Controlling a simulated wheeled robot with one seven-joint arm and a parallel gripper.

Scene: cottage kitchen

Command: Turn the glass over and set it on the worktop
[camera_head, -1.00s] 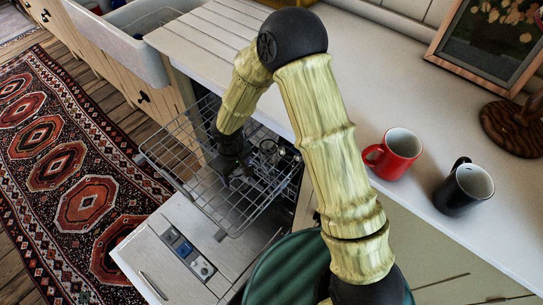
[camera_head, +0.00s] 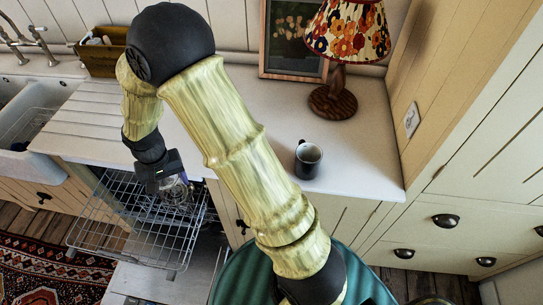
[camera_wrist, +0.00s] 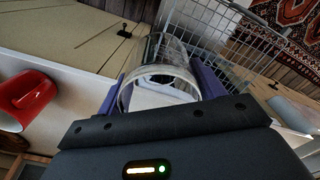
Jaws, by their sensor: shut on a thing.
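The clear glass (camera_head: 177,190) is in my gripper (camera_head: 172,184), above the dishwasher's wire rack and in front of the worktop's edge. In the wrist view the glass (camera_wrist: 168,50) lies between the two purple-blue fingers of my gripper (camera_wrist: 155,70), which are shut on it. A round end of the glass faces the wrist camera; I cannot tell for certain whether it is the mouth or the base. The white worktop (camera_head: 270,112) stretches behind and to the right of my arm.
A dark mug (camera_head: 306,162) stands near the worktop's front edge. A red mug (camera_wrist: 28,92) shows in the wrist view. A lamp (camera_head: 335,100) and a picture frame (camera_head: 285,70) stand at the back. The pulled-out rack (camera_head: 120,225) is below.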

